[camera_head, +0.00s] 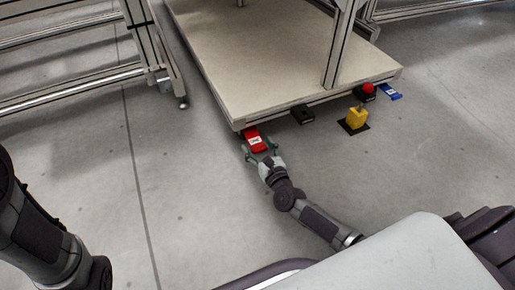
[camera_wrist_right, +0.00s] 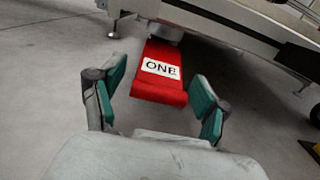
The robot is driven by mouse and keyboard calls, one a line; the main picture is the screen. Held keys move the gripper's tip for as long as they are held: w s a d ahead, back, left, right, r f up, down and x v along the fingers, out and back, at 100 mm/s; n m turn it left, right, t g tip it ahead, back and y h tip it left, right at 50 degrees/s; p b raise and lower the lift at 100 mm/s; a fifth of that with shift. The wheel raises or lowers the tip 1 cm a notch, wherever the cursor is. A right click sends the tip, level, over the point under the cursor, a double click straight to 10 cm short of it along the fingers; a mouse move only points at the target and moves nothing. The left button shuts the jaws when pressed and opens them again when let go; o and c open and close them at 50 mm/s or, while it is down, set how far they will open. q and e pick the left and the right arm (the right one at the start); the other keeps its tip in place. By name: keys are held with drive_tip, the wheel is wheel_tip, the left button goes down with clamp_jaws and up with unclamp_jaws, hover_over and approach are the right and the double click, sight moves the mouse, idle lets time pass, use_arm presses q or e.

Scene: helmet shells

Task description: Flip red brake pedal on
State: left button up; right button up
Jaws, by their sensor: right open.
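The red brake pedal (camera_head: 256,140) sticks out from under the near left corner of the platform in the head view. In the right wrist view the red pedal (camera_wrist_right: 160,80) carries a white label reading "ONE". My right gripper (camera_head: 260,154) is open in front of the pedal. In the wrist view its green-padded fingers (camera_wrist_right: 160,98) stand apart to the left and right of the pedal. I cannot tell whether either finger touches it. The left gripper is not in view; only my left arm shows at the left edge.
A beige platform (camera_head: 235,65) on an aluminium frame overhangs the pedal. An aluminium rack (camera_head: 70,85) stands left. Floor between is clear.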

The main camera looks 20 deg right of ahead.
drive_tip(key=shift+w, duration=0.15)
drive_tip(key=shift+c, duration=0.3)
drive_tip(key=c, duration=1.3)
drive_tip(key=shift+w+f+t, duration=0.15)
drive_tip(key=shift+f+t, duration=0.1)
drive_tip(key=shift+t, duration=0.05)
drive_tip(key=shift+c, duration=0.3)
drive_tip(key=shift+f+t, duration=0.15)
drive_tip(key=shift+t, duration=0.25)
drive_tip(key=o, duration=1.4)
drive_tip(key=s, duration=0.4)
drive_tip(key=s+f, duration=0.1)
drive_tip(key=s, duration=0.7)
drive_tip(key=shift+d+f, duration=0.2)
drive_tip(key=shift+f, duration=0.05)
